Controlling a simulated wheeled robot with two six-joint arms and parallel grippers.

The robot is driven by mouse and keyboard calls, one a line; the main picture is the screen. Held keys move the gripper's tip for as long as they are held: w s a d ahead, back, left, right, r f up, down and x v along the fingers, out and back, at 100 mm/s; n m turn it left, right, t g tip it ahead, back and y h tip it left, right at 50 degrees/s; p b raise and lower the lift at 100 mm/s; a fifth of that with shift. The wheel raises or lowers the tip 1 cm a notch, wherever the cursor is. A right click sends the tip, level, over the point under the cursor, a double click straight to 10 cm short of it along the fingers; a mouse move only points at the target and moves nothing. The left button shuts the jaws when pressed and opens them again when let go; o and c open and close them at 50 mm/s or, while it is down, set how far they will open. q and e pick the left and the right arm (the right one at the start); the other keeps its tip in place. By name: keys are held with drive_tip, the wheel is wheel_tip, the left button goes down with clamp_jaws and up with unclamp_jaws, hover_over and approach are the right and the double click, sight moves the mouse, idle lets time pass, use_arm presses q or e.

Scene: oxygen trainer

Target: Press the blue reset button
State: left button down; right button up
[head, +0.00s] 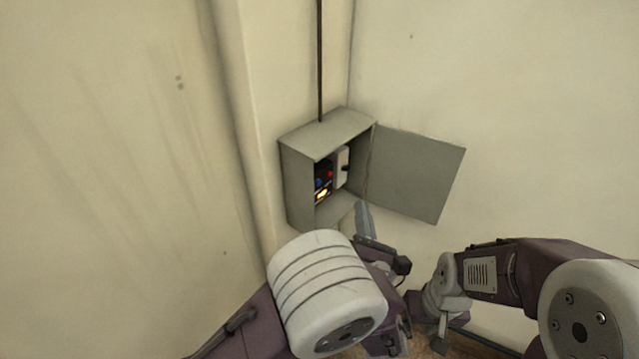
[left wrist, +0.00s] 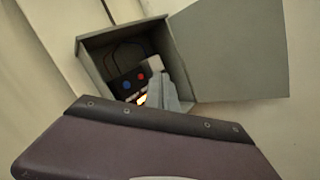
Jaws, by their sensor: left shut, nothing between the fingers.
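The blue button (head: 318,183) sits on a dark panel inside an open grey wall box (head: 297,185), beside a red button (head: 329,174). In the left wrist view the blue button (left wrist: 126,84) is left of the red one (left wrist: 141,77), above a glowing orange-white light. My left gripper (head: 363,218) is shut and empty, at the lower right of the box opening. In the left wrist view its grey fingers (left wrist: 165,84) point up toward the box, right of the buttons and apart from the blue one. My right gripper (head: 440,344) hangs low at the right, its fingers unclear.
The box door (head: 415,175) stands wide open to the right. A white block (head: 342,166) with a dark part is inside the box, right of the buttons. A dark conduit (head: 320,60) runs up from the box top. Walls stand close on both sides.

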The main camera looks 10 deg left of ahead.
sight(318, 183)
use_arm(q)
drive_tip(key=w+a, duration=0.5)
drive_tip(key=a, duration=0.2)
drive_tip(key=shift+b, duration=0.4)
drive_tip(key=shift+w+a, duration=0.1)
drive_tip(key=shift+a, duration=0.05)
idle(1.6)
drive_tip(key=shift+w+a, duration=0.25)
drive_tip(key=shift+w+a, duration=0.2)
drive_tip(key=shift+a, duration=0.1)
idle(0.7)
drive_tip(key=shift+s+d, duration=0.5)
drive_tip(key=shift+d, duration=0.15)
